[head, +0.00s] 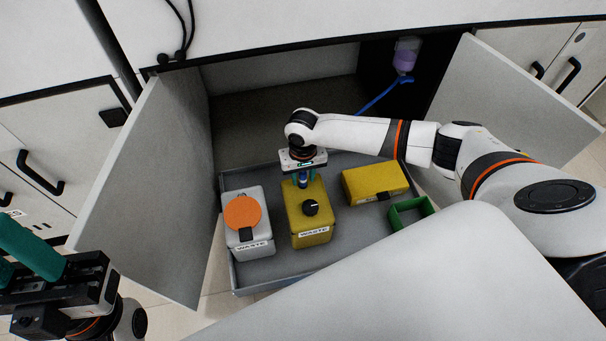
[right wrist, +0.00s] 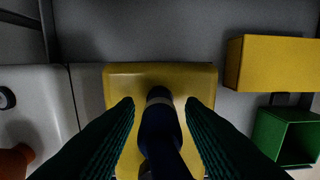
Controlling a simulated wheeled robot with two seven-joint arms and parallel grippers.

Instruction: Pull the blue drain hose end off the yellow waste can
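The yellow waste can (head: 318,220) stands in the grey tray, with a black cap and a "WASTE" label on its front; its top also shows in the right wrist view (right wrist: 120,82). The blue drain hose end (head: 303,181) stands upright at the can's rear top. It shows as a dark blue cylinder in the right wrist view (right wrist: 160,125). My right gripper (right wrist: 160,104) points down with a finger on each side of the hose end; yellow shows in the gaps. My left gripper (head: 20,262) is empty at the lower left, its fingers apart.
A yellow box (head: 375,182) and a green open box (head: 408,211) are at right. The grey tray (head: 270,285) sits between two open cabinet doors (head: 150,180). The blue hose (head: 375,104) runs behind my arm.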

